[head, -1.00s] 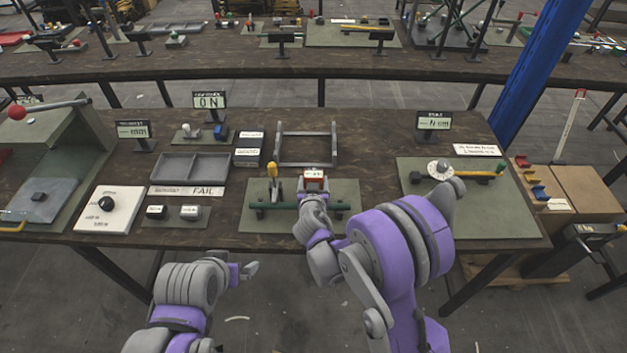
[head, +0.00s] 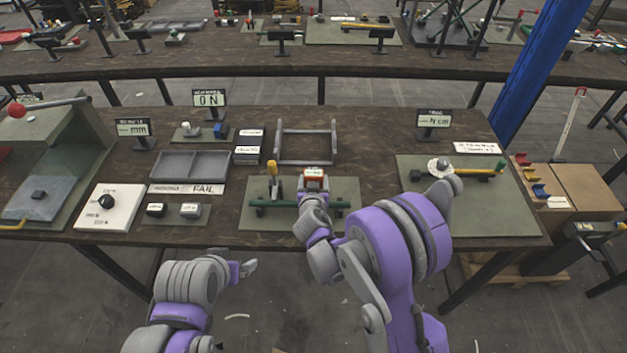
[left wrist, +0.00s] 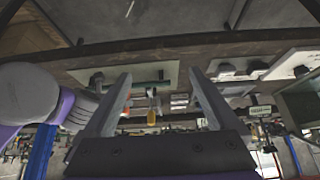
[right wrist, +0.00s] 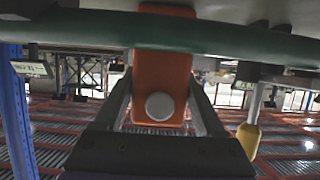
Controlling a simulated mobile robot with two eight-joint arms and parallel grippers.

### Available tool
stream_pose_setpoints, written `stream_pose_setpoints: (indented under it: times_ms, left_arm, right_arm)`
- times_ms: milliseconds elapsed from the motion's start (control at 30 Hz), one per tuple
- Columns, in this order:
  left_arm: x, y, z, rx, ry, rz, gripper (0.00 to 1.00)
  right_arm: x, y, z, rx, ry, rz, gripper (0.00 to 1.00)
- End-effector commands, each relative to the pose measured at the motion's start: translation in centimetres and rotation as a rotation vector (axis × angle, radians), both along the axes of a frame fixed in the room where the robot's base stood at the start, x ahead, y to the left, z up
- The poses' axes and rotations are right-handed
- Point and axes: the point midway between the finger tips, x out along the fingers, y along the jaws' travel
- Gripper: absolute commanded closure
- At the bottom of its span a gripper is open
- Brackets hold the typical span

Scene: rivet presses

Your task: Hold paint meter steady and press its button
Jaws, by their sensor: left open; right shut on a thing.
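The paint meter, as I take it, is an orange block (head: 314,182) with a small pale display, at the green bar (head: 268,204) on the middle mat. In the right wrist view its orange body (right wrist: 162,75) carries a round grey button (right wrist: 160,106) facing the camera. My right gripper (head: 313,192) is shut on the meter, with one finger on each side; it also shows in the right wrist view (right wrist: 161,108). My left gripper (head: 250,268) is open and empty, in front of the table edge and apart from the meter; its spread fingers fill the left wrist view (left wrist: 160,85).
A yellow-handled lever (head: 274,184) stands on the mat just left of the meter.

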Motion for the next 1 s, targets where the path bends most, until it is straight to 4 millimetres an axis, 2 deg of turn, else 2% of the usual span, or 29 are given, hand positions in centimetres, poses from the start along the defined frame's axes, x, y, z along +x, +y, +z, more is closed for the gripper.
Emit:
stream_pose_setpoints:
  times_ms: [33,67,400,500,1000]
  left_arm:
    - [0.0,0.0,0.0,0.0,0.0,0.0,0.18]
    - [0.0,0.0,0.0,0.0,0.0,0.0,0.23]
    - [0.0,0.0,0.0,0.0,0.0,0.0,0.85]
    - [0.0,0.0,0.0,0.0,0.0,0.0,1.0]
    - [0.0,0.0,0.0,0.0,0.0,0.0,1.0]
  right_arm:
    - [0.0,0.0,0.0,0.0,0.0,0.0,0.92]
    - [0.0,0.0,0.0,0.0,0.0,0.0,0.92]
    - [0.0,0.0,0.01,0.0,0.0,0.0,0.92]
    - [0.0,0.0,0.01,0.0,0.0,0.0,0.92]
    - [0.01,0.01,0.02,0.0,0.0,0.0,0.92]
